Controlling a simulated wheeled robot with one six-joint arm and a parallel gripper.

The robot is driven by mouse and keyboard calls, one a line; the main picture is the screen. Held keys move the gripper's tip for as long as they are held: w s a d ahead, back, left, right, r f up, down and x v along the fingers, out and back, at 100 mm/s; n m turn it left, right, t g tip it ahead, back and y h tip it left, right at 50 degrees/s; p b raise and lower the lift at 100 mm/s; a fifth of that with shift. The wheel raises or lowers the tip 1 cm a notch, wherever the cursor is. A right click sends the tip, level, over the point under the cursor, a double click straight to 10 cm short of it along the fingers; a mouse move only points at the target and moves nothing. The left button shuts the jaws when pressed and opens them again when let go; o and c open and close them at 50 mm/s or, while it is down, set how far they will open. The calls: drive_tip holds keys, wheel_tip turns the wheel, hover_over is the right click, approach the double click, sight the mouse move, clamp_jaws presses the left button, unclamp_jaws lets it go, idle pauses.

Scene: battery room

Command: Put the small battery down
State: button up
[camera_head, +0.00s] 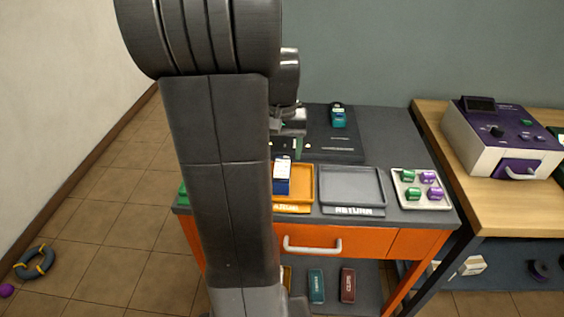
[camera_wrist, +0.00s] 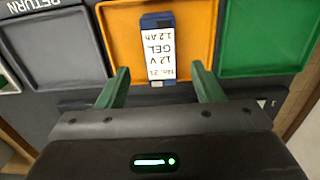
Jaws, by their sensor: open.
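The small battery (camera_head: 282,180) is a blue block with a white label. It is in the orange tray (camera_head: 303,184) on the cart top. In the wrist view the battery (camera_wrist: 157,50) shows its label reading 12 V GEL 1.2 Ah, and the orange tray (camera_wrist: 120,22) lies around it. My gripper (camera_wrist: 164,78) is open, its two green fingers apart on either side of the battery's near end, with visible gaps to it. In the head view my arm hides the left part of the orange tray and most of my gripper.
A grey RETURN tray (camera_head: 351,184) is beside the orange one. A green tray (camera_wrist: 266,35) is on its other side. A pale tray (camera_head: 420,200) holds several green and purple pieces. A teal device (camera_head: 338,117) stands on a dark panel behind. A wooden bench (camera_head: 480,205) is at right.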

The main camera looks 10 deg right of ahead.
sight(282, 169)
wheel_tip(282, 169, up, 5)
drive_tip(key=shift+r, duration=0.15)
idle(0.3)
wheel_tip(282, 169, down, 13)
drive_tip(key=shift+r+b, duration=0.15)
drive_tip(key=shift+b, duration=0.4)
drive_tip(key=shift+r, duration=1.95)
drive_tip(key=shift+f, duration=0.1)
